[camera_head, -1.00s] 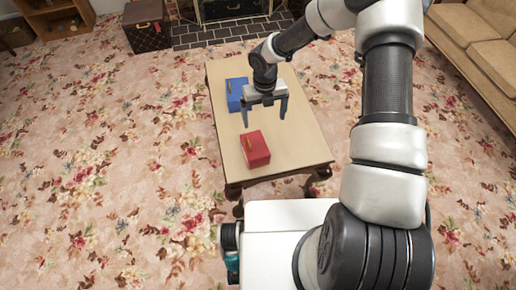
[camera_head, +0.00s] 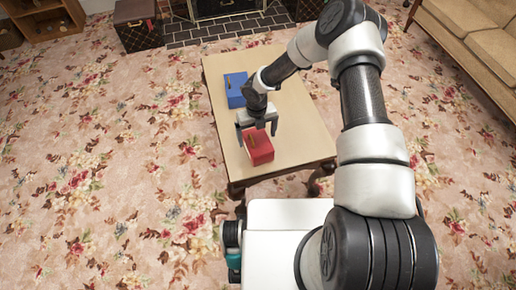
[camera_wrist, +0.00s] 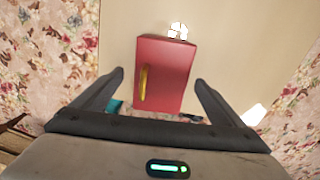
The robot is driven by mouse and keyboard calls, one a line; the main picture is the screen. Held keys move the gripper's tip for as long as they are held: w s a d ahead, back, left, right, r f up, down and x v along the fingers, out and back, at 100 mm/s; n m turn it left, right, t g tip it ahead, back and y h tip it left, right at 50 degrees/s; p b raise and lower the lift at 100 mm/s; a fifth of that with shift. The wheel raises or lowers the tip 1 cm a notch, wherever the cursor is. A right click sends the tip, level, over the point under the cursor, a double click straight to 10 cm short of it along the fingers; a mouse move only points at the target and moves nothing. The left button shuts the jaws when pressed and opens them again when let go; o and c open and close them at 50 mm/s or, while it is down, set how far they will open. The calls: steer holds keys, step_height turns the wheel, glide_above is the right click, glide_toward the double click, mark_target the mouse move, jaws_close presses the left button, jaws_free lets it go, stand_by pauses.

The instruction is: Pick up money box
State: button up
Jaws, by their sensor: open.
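A red box (camera_head: 260,149) with a gold strip on it sits on the near part of a low table; I take it for a money box. It also shows in the wrist view (camera_wrist: 166,72), between and beyond my fingers. A similar blue box (camera_head: 235,91) with a gold strip sits farther back on the table's left side. My gripper (camera_head: 258,136) is open and empty, its fingers pointing down at the red box's far side. In the wrist view the fingers (camera_wrist: 160,78) stand to either side of the red box, with gaps; contact does not show.
The wooden table top (camera_head: 292,110) is clear to the right of the boxes. A brown trunk (camera_head: 138,24) and a shelf (camera_head: 45,20) stand at the back left. A tan sofa (camera_head: 478,45) is at the right. Flowered carpet surrounds the table.

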mark_target(258, 141)
steer(key=f, duration=0.3)
steer(key=f+b, duration=0.1)
steer(key=f, duration=0.1)
steer(key=shift+s+d+f, duration=0.15)
steer(key=shift+s+f, duration=0.05)
steer(key=shift+f, duration=0.2)
steer(key=shift+r, duration=0.1)
steer(key=c, duration=1.3)
